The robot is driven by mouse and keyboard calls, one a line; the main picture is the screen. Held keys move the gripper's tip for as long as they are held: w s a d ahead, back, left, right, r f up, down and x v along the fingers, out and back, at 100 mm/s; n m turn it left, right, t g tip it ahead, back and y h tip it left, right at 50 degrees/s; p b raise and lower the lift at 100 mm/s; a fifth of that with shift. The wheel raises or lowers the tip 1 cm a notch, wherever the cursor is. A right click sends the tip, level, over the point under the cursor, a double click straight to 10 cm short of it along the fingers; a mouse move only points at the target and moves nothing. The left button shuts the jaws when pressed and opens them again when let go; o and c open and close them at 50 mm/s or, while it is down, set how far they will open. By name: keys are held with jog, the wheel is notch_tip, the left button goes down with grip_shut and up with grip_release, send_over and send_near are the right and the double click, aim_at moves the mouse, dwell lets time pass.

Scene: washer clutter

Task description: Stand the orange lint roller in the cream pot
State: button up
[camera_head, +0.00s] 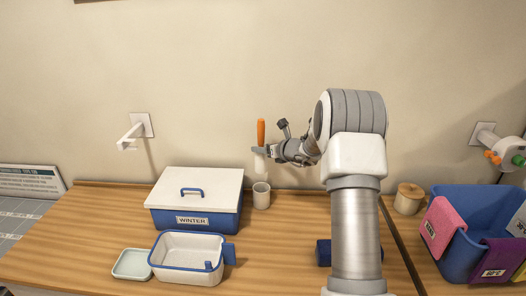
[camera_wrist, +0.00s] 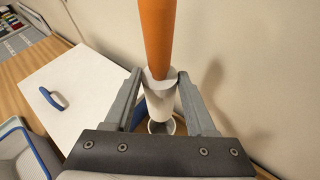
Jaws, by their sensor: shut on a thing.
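The orange lint roller has an orange handle (camera_head: 261,132) and a white roll (camera_head: 260,163). It is upright with the handle up, and it also shows in the wrist view (camera_wrist: 156,40). My gripper (camera_head: 264,152) is shut on it near where the handle meets the roll; the wrist view shows a finger on each side of it (camera_wrist: 160,80). The cream pot (camera_head: 261,196) stands on the wooden counter directly below the roller. In the wrist view the pot's rim (camera_wrist: 173,123) shows partly behind the roll.
A blue box with a white lid, labelled WINTER (camera_head: 196,202), stands just left of the pot. A cream and blue tub (camera_head: 188,258) and a pale green dish (camera_head: 132,265) are in front. A blue basket with cloths (camera_head: 462,255) and a wooden-lidded jar (camera_head: 408,199) are right. The wall is close behind.

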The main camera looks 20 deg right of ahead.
aim_at(265, 164)
jog(key=shift+f, duration=0.15)
jog(key=shift+f+b, duration=2.1)
jog(key=shift+f, duration=1)
notch_tip(265, 164, down, 6)
jog(key=b, duration=0.6)
jog(key=shift+b, duration=0.3)
jog(key=o, duration=1.3)
jog(key=shift+f, duration=0.1)
jog(key=v, duration=1.7)
jog(key=shift+s+d+b, duration=0.1)
jog(key=shift+s+b, duration=0.05)
jog(key=shift+b, duration=0.15)
